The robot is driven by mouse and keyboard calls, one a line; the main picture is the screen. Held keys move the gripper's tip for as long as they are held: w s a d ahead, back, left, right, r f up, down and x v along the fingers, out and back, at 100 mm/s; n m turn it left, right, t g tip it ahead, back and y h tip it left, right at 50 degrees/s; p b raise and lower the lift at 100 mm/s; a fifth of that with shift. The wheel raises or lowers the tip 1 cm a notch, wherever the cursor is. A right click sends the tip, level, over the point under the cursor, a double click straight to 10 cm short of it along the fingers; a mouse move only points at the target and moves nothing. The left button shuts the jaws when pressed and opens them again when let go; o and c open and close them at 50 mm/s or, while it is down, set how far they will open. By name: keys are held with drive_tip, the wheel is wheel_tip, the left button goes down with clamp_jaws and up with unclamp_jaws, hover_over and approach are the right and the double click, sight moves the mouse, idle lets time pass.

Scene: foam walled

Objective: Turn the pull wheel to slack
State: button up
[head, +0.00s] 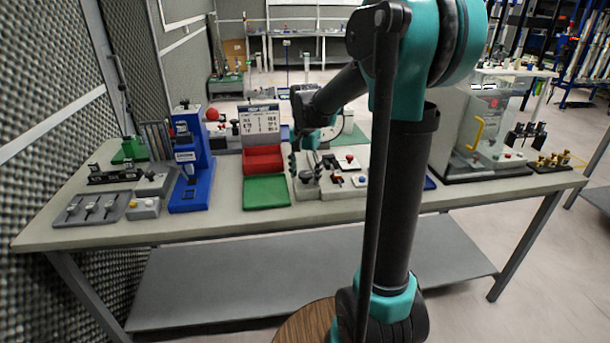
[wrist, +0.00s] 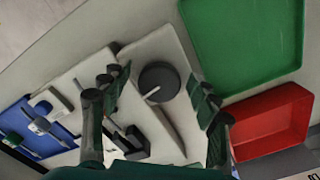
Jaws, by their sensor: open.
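The pull wheel, a dark round disc with a light pointer line (wrist: 160,82), sits on a pale plate in the wrist view, between the fingers. In the head view a dark round knob (head: 306,177), probably this wheel, shows just below the fingers on a pale block. My gripper (wrist: 155,84) is open, one finger on each side of the wheel, with visible gaps. It also shows in the head view (head: 303,164), pointing down. I cannot tell how far above the wheel the fingertips are. The pointer lies at a slant; no slack mark is readable.
A green tray (head: 266,192) and a red bin (head: 262,160) stand left of the wheel. A pale panel with red-topped controls (head: 347,162) lies right of it. A blue stand (head: 190,165) is further left, and a clear-fronted cabinet (head: 492,130) is at the right.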

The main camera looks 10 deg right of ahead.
drive_tip(key=shift+f, duration=0.1)
drive_tip(key=shift+c, duration=0.3)
drive_tip(key=c, duration=1.1)
drive_tip(key=shift+n, duration=0.3)
drive_tip(key=n, duration=0.3)
drive_tip(key=shift+n, duration=0.4)
drive_tip(key=n, duration=0.3)
drive_tip(key=shift+d+n, duration=0.1)
drive_tip(key=shift+n, duration=0.2)
drive_tip(key=n, duration=0.3)
drive_tip(key=shift+n, duration=0.3)
drive_tip(key=shift+d+n, duration=0.1)
drive_tip(key=shift+n, duration=1.8)
